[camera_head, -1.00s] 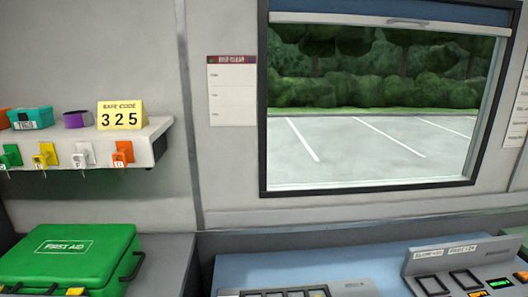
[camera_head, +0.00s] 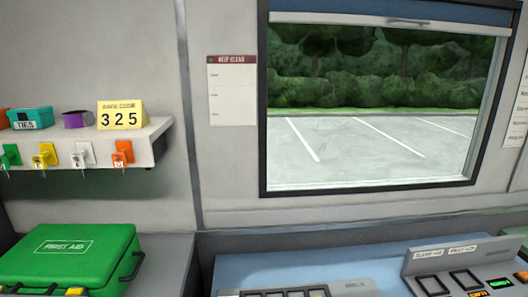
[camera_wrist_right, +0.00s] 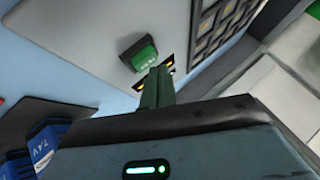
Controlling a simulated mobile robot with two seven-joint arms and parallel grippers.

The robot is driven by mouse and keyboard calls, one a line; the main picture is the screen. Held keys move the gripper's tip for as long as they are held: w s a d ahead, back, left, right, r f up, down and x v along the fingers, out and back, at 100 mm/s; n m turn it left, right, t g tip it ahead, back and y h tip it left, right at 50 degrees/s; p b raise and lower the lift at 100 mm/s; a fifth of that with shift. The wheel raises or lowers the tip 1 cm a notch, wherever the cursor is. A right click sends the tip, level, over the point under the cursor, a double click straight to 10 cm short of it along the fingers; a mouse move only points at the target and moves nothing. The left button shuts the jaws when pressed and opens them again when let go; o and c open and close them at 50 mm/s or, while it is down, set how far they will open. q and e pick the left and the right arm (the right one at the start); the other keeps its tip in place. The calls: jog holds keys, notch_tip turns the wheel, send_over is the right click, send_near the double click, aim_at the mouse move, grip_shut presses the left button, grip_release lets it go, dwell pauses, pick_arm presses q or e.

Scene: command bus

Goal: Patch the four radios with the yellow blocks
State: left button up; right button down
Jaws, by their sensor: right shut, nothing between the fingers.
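My right gripper (camera_wrist_right: 156,84) shows in the right wrist view as dark green fingers pressed together, shut and empty. Its tips are close to a green button or block (camera_wrist_right: 138,54) and small orange-lit marks on a pale console panel (camera_wrist_right: 75,30). In the head view, a console with dark square frames (camera_head: 465,280) stands at the lower right, with a small green display (camera_head: 500,283). A second grey panel (camera_head: 345,287) is cut by the bottom edge. I cannot make out clear radios or yellow blocks. My left gripper is in neither view.
A green first aid case (camera_head: 70,255) lies at the lower left. Above it, a shelf (camera_head: 155,140) carries a teal box (camera_head: 30,118), a purple roll (camera_head: 76,120), a safe code sign (camera_head: 121,115) and hanging keys. Blue 7.4V batteries (camera_wrist_right: 42,140) lie beside my right gripper.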

jog(key=shift+f, duration=0.25)
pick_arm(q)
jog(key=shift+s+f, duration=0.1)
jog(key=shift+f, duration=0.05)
pick_arm(e)
jog(key=shift+f, duration=0.25)
jog(key=shift+r, duration=0.1)
dwell(0.4)
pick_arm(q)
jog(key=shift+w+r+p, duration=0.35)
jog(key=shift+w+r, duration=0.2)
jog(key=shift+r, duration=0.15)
pick_arm(e)
jog(key=shift+r, duration=0.6)
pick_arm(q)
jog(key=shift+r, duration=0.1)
pick_arm(e)
jog(key=shift+r, duration=0.1)
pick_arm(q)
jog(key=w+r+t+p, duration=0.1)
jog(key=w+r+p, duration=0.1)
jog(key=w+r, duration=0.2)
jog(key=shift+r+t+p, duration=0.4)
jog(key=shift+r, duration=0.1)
pick_arm(e)
notch_tip(320, 180, up, 6)
jog(key=shift+f, duration=0.15)
